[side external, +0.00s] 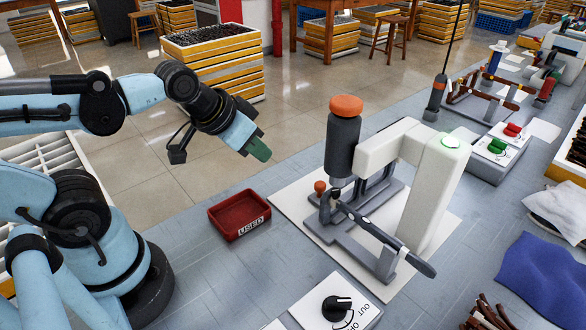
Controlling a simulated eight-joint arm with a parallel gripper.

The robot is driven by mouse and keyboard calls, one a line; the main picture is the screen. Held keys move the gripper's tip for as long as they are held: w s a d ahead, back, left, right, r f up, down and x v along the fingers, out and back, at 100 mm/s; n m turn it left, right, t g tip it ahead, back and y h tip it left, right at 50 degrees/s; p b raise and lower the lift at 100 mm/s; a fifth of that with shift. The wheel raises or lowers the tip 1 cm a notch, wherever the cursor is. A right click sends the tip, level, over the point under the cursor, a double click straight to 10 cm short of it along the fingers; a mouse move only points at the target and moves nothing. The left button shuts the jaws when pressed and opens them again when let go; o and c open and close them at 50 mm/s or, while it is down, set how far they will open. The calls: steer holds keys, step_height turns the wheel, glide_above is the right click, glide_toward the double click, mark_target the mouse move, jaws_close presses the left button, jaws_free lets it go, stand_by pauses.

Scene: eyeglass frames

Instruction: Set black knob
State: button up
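The black knob (335,309) sits on a white panel (306,310) at the bottom edge of the side external view. The words "OUT" and, partly cut off, "OFF" are printed to its right and lower right. I cannot tell for sure which mark the knob points at. My gripper (258,149), with green fingertips, is in the air at the upper left, well away from the knob and touching nothing. It holds nothing that I can see. Its fingers look close together, but the angle hides any gap.
A white and grey press (405,165) with an orange-topped cylinder and a green light stands between my gripper and the panel's right side. A red "USED" tray (228,218) lies left of it. A blue cloth (545,280) and brown frames (487,315) lie at right.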

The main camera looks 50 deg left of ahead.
steer(key=shift+o, duration=1.2)
steer(key=shift+r, duration=0.2)
steer(key=o, duration=0.7)
step_height(320, 180, up, 5)
steer(key=shift+r, duration=0.2)
steer(key=shift+o, duration=0.7)
step_height(320, 180, up, 8)
steer(key=shift+r, duration=0.2)
steer(key=n+g, duration=0.7)
steer(key=n, duration=0.3)
glide_above(339, 301)
step_height(339, 301, down, 10)
steer(key=shift+f, duration=6.4)
steer(key=shift+c, duration=0.3)
